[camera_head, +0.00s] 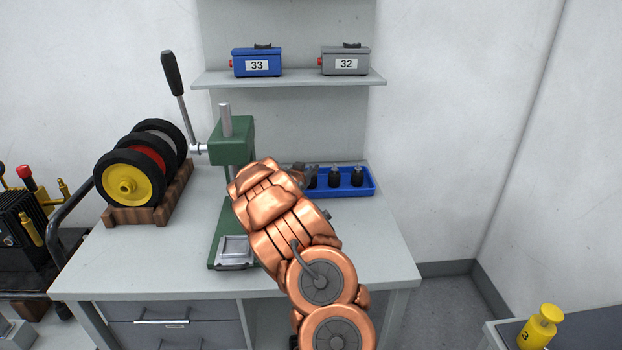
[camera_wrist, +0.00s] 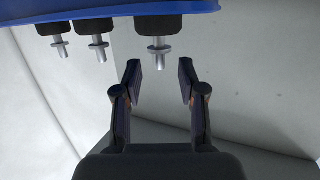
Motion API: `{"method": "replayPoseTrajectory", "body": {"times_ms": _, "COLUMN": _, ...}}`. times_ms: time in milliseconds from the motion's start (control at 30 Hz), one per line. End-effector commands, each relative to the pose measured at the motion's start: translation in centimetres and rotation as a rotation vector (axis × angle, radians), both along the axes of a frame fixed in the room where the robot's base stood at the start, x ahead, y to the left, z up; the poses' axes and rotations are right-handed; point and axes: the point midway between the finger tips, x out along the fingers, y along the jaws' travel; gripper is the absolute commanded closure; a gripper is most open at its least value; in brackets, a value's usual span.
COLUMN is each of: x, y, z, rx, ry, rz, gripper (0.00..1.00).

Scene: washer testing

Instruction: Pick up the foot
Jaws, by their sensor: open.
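Black feet with upright metal studs stand in a blue tray (camera_head: 350,193) at the back right of the workbench. In the head view, one foot (camera_head: 357,176) is at the right, another (camera_head: 334,177) is in the middle, and a third is beside my gripper (camera_head: 307,172). The wrist view is upside down and shows three feet. The nearest foot (camera_wrist: 159,32) is centred beyond my open gripper (camera_wrist: 160,80), its stud pointing between the fingertips without visible contact. Two other feet (camera_wrist: 98,35) (camera_wrist: 57,35) stand to the left there.
A green press (camera_head: 232,140) with a long lever stands left of my arm. Wheels (camera_head: 128,186) sit in a wooden rack at the left. A shelf (camera_head: 290,80) above carries blue and grey boxes. The bench's right front is clear.

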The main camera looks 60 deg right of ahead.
Motion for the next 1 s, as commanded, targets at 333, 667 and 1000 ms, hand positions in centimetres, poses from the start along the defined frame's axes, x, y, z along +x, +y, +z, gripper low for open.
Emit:
{"method": "replayPoseTrajectory", "body": {"times_ms": 333, "x": 0.5, "y": -1.8, "z": -0.4, "rx": 0.0, "ry": 0.0, "rz": 0.0, "gripper": 0.59}}
{"method": "replayPoseTrajectory", "body": {"times_ms": 667, "x": 0.5, "y": -1.8, "z": -0.3, "rx": -0.001, "ry": 0.0, "rz": 0.0, "gripper": 0.7}}
{"method": "replayPoseTrajectory", "body": {"times_ms": 1000, "x": 0.5, "y": -1.8, "z": -0.3, "rx": -0.001, "ry": -0.001, "rz": 0.0, "gripper": 1.0}}
